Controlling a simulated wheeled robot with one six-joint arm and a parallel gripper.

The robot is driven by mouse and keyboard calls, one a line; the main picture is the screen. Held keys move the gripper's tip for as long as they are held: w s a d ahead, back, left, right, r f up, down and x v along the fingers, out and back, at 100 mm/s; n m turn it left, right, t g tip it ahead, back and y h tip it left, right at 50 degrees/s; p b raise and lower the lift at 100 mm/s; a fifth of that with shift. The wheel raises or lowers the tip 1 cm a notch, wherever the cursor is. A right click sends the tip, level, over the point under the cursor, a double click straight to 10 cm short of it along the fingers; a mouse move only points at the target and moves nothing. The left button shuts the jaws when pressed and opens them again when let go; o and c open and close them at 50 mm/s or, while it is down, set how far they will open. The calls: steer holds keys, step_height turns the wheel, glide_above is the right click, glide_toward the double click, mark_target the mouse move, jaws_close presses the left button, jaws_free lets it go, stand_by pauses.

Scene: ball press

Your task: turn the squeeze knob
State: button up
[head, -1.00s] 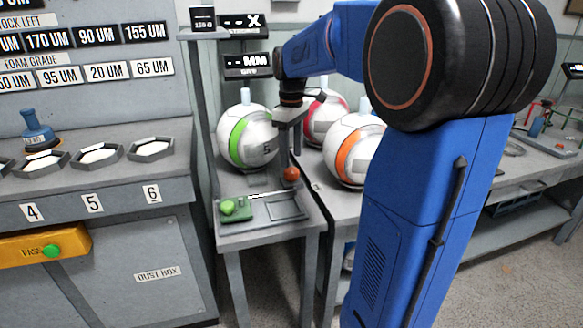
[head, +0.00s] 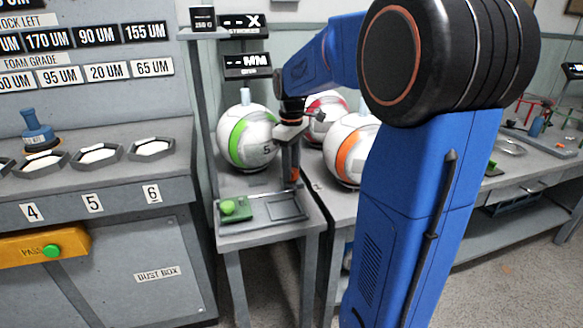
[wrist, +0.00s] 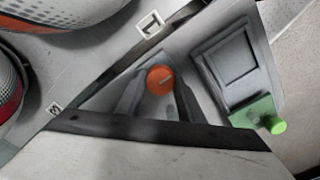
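The squeeze knob is a small orange-red round knob (head: 294,178) at the back of the small grey stand, partly hidden by my gripper in the head view. The wrist view shows the knob (wrist: 160,80) from above, with a short pale mark on its face. My gripper (head: 293,170) points down over the knob. In the wrist view its two grey fingers (wrist: 159,92) are spread, one on each side of the knob, with gaps that seem to remain. Contact with the knob cannot be made out.
A green button (head: 228,207) on a green base and a shallow grey tray (head: 286,207) are in front of the knob. A green-striped ball (head: 236,140) and an orange-striped ball (head: 345,150) stand close behind and beside my gripper. A bench with hexagonal dishes (head: 97,155) is at left.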

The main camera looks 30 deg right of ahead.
steer(key=shift+m, duration=0.3)
steer(key=m, duration=0.6)
steer(key=shift+m, duration=0.3)
steer(key=m, duration=0.6)
steer(key=shift+m, duration=0.4)
steer(key=o, duration=1.1)
steer(key=shift+c, duration=0.2)
steer(key=shift+r, duration=0.1)
step_height(320, 180, up, 17)
steer(key=shift+r, duration=0.15)
